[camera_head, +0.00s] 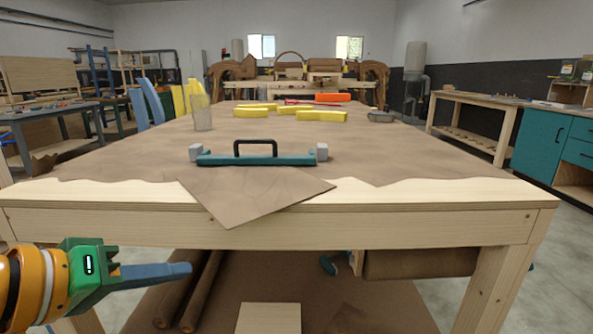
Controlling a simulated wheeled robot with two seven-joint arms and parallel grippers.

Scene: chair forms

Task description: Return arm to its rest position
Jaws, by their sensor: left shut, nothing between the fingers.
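My left gripper (185,270) is at the lower left, in front of the wooden table's (270,220) front edge and below its top. Its blue-grey fingers are shut and empty, pointing right. The green gripper body and my orange and black wrist come in from the left edge. The gripper is apart from the table and touches nothing that I can see. My right gripper is not in view.
On the table's brown covering stand a teal bar with a black handle (256,159), several yellow blocks (322,115), an orange block (332,97) and a clear holder (203,118) with yellow pieces. Brown rolls (187,300) lie under the table. Teal cabinets (543,140) stand right.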

